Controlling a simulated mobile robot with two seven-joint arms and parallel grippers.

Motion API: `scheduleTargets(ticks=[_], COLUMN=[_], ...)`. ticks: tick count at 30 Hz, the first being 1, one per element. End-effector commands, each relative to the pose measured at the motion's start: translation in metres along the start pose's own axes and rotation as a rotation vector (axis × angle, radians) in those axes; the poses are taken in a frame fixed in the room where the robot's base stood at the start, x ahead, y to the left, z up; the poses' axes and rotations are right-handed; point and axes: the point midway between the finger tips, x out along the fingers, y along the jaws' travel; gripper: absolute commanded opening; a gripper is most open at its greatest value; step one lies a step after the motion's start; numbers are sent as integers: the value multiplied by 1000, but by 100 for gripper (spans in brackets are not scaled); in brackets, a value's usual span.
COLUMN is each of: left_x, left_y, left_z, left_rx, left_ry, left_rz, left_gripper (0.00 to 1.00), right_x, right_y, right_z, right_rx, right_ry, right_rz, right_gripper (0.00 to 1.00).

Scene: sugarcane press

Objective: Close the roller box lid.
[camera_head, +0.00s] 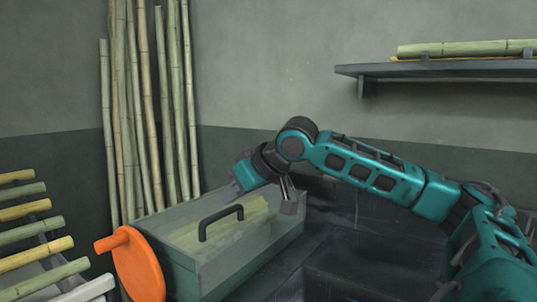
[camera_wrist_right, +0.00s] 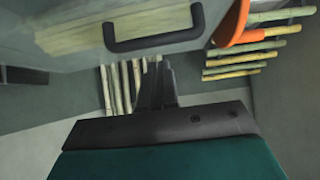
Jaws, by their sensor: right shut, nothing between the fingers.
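The roller box (camera_head: 245,262) is a grey-green box at the lower middle of the head view. Its see-through lid (camera_head: 185,222) lies across the top, with yellow-green cane showing beneath. Whether it sits fully flush I cannot tell. The black lid handle (camera_head: 221,221) stands up from it and also shows in the right wrist view (camera_wrist_right: 153,42). My right gripper (camera_head: 232,190) is shut and empty, near the lid's back edge behind the handle and apart from the handle. Its fingers show in the right wrist view (camera_wrist_right: 157,75). My left gripper is out of view.
An orange wheel (camera_head: 138,264) is at the box's left side. Cane stalks lie on a rack (camera_head: 30,235) at left, and tall stalks (camera_head: 150,110) lean in the corner. A wall shelf (camera_head: 440,69) holds more cane. A dark surface (camera_head: 325,240) lies right of the box.

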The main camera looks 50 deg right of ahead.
Motion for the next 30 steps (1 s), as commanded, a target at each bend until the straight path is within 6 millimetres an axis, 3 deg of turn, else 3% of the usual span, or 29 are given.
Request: scheduleTargets(ticks=[2,8,14,21,30], left_x=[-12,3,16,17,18], left_y=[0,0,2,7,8], left_z=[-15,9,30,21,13], left_rx=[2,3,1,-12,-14], left_ry=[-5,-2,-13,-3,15], left_rz=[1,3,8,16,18], left_gripper=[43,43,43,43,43], right_x=[-7,-21,-54,-88,-102], right_y=[1,4,3,2,1], right_z=[-13,-1,2,2,4], right_rx=[1,-3,-1,-1,0], right_ry=[-3,-2,5,3,-1], right_rz=[-2,7,6,1,-1], right_gripper=[0,0,0,0,0])
